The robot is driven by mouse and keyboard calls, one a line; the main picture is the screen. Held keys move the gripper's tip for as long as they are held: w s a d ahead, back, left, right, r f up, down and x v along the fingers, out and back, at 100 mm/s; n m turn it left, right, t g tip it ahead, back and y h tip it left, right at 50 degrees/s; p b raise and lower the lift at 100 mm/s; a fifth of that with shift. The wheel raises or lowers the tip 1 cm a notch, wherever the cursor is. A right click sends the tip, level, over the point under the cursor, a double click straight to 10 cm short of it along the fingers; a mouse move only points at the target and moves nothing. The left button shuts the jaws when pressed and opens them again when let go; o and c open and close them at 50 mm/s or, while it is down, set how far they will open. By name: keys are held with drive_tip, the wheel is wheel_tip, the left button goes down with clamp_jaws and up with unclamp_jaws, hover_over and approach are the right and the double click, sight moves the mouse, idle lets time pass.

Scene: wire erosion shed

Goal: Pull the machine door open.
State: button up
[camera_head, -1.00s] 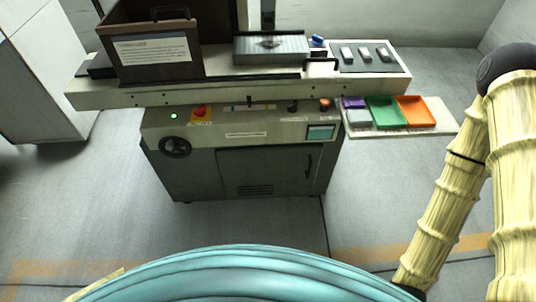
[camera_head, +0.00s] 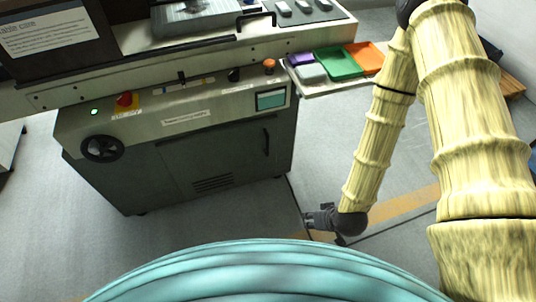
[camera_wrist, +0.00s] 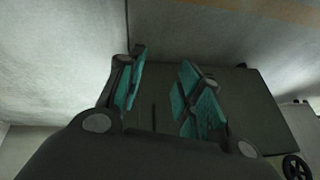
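The machine (camera_head: 180,112) stands left of centre in the head view, with a dark grey cabinet below its control panel. The cabinet door (camera_head: 225,160) on its right half looks shut. It has a black upright handle (camera_head: 266,141) near its right edge. My gripper (camera_head: 308,219) is low, to the right of and below the door in the picture, apart from the handle. In the wrist view my gripper (camera_wrist: 160,85) has its two teal-padded fingers apart with nothing held. The dark cabinet (camera_wrist: 245,100) shows beyond them; a thin dark upright mark between the fingers is too dim to identify.
A side shelf with purple, green (camera_head: 338,62) and orange trays juts out right of the machine. A handwheel (camera_head: 102,148) sticks out at the panel's left. Grey floor with a yellow-orange stripe (camera_head: 405,207) is clear in front and to the right.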

drive_tip(key=w+a+f+n+t+y+b, duration=0.1)
drive_tip(key=w+a+f+t+b, duration=0.2)
drive_tip(key=w+b, duration=0.4)
drive_tip(key=w+a+f+n+t+y+b, duration=0.1)
drive_tip(key=w+a+f+b, duration=0.2)
drive_tip(key=w+f+b, duration=0.4)
drive_tip(key=n+t+y+b, duration=0.2)
drive_tip(key=t+y+b, duration=0.35)
drive_tip(key=b, duration=1.75)
approach(268, 146)
drive_tip(key=f+t+h, duration=0.1)
drive_tip(key=t+h, duration=0.1)
drive_tip(key=shift+y, duration=0.25)
drive_tip(key=shift+s+a+b+x, duration=0.15)
drive_tip(key=shift+b+x, duration=0.45)
drive_tip(key=shift+x, duration=1.2)
drive_tip(key=shift+s+a+b+x, duration=0.15)
drive_tip(key=shift+b+x, duration=0.5)
drive_tip(key=shift+x, duration=1.1)
drive_tip(key=shift+w+a+b+x, duration=0.15)
drive_tip(key=shift+b+x, duration=0.45)
drive_tip(key=shift+x, duration=1.2)
drive_tip(key=shift+s+f, duration=0.1)
clamp_jaws()
